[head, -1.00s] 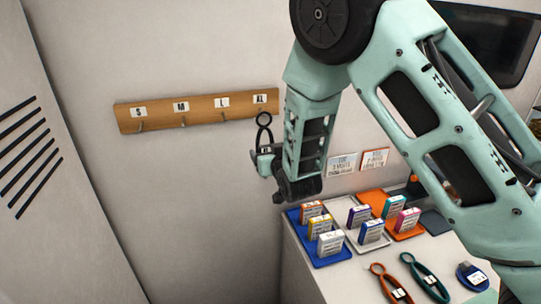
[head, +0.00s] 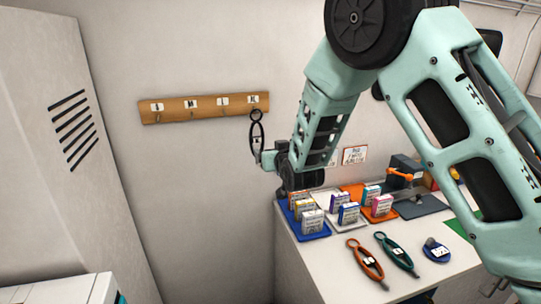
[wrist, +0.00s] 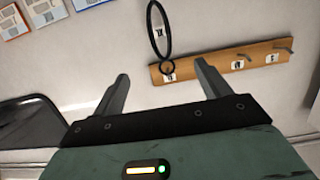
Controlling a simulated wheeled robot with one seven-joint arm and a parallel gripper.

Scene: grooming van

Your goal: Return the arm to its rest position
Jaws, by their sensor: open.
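My gripper (head: 267,160) is open and empty, in front of the wall below the right end of the wooden hook rack (head: 195,108). In the wrist view, the gap between the spread fingers of my gripper (wrist: 162,86) is clear. A black looped item with a white label (head: 256,134) hangs by its small ring at the rack's rightmost hook, just above my gripper in the head view. The black looped item (wrist: 154,12) also shows beyond the fingers in the wrist view, apart from them, with its ring at the rack (wrist: 208,61).
A white counter (head: 335,268) to the right holds small boxes on blue, white and orange trays, with orange (head: 366,262) and teal (head: 397,254) looped items. A grey locker (head: 60,150) stands at left. A dark panel (wrist: 30,140) is at the wrist view's lower left.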

